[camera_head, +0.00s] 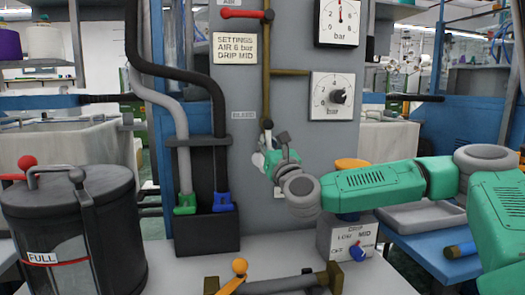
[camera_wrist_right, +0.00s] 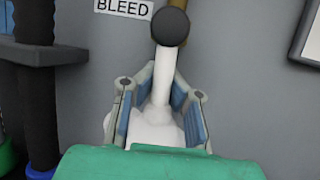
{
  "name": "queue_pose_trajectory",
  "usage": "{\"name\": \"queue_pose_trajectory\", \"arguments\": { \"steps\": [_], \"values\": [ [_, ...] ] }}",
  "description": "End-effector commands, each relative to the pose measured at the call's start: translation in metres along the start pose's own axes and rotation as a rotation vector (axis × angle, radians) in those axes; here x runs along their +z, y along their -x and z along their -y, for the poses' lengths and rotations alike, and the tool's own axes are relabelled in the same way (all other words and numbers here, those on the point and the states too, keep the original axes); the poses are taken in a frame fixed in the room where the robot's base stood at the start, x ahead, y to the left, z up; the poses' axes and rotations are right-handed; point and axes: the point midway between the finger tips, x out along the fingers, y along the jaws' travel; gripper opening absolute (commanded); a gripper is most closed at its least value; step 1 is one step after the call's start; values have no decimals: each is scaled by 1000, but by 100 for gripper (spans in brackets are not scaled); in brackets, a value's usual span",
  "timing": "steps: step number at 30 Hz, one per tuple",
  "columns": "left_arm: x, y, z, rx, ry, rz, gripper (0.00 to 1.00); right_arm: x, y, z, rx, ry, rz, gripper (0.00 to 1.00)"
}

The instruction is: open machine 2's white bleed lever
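The white bleed lever (camera_wrist_right: 160,85) hangs down from a dark round pivot (camera_wrist_right: 170,27) at the lower end of a brass pipe, by the BLEED label (camera_wrist_right: 123,8). Its thicker white end (camera_wrist_right: 155,130) lies low between the fingers of my right gripper (camera_wrist_right: 157,100). The fingers stand apart on both sides of the lever, with gaps beside its shaft. Contact at the white end is hard to tell. In the head view my right gripper (camera_head: 268,158) is at the grey panel and hides most of the lever. My left gripper is not in view.
A red lever (camera_head: 243,13) sits higher on the panel, beside gauges and a dial (camera_head: 333,96). Hoses drop into a black holder (camera_head: 207,232) at left. A dark FULL canister (camera_head: 70,225) stands further left. A drip box (camera_head: 345,238) is below my right arm.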

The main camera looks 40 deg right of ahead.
Motion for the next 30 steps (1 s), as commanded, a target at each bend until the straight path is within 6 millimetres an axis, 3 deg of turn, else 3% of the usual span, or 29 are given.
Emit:
{"name": "queue_pose_trajectory", "arguments": {
  "steps": [11,12,15,25,30],
  "values": [
    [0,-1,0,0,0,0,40,-1,6,-4,7,-9,-3,0],
    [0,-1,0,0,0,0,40,-1,6,-4,7,-9,-3,4],
    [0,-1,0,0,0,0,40,-1,5,-4,7,-9,-3,34],
    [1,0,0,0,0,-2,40,-5,3,-1,5,-10,-7,34],
    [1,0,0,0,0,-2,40,-6,20,-1,6,-12,-9,34]
  ]
}}
